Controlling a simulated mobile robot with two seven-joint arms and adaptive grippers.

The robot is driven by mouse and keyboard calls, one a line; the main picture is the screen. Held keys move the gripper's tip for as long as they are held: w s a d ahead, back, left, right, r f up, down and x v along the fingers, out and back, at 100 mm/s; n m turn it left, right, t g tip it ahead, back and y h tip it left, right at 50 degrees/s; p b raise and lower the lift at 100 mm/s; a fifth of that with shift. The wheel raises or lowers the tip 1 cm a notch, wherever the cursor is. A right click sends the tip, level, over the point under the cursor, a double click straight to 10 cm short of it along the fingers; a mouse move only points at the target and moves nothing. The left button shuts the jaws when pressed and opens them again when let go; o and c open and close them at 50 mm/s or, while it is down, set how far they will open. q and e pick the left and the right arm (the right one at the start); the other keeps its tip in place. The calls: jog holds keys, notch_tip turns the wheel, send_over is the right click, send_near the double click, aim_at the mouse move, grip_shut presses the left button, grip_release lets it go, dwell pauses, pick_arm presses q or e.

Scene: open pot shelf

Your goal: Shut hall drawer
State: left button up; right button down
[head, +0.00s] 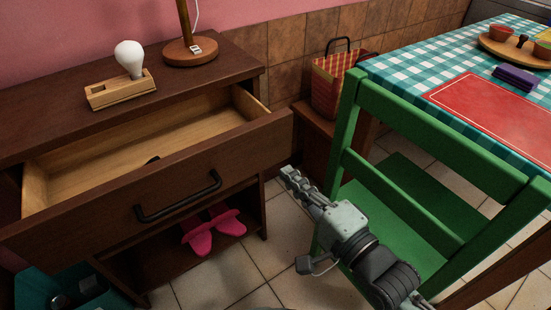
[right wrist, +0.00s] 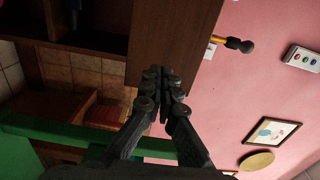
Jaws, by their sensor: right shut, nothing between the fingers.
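The dark brown hall drawer (head: 195,165) stands pulled out of its cabinet (head: 225,65) in the head view. Its pale wooden inside shows, with a small dark object partly hidden behind the front panel. A black bar handle (head: 180,198) is on the front. My right gripper (head: 288,175) is shut and empty, just below and near the right end of the drawer front; I cannot tell if it touches. In the right wrist view its closed fingers (right wrist: 160,88) point at a dark brown wooden panel (right wrist: 172,40). My left gripper is not in view.
A green chair (head: 430,135) stands close to my right arm, by a table with a checked cloth (head: 400,65). A light bulb on a wooden base (head: 120,90) and a lamp (head: 190,50) stand on the cabinet. Pink slippers (head: 213,230) lie on the shelf below.

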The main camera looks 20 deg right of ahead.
aim_at(266, 151)
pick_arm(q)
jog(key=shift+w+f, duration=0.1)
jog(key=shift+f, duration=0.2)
pick_arm(e)
jog(key=x, duration=0.5)
jog(key=shift+w+a, duration=0.15)
jog(key=shift+w, duration=0.15)
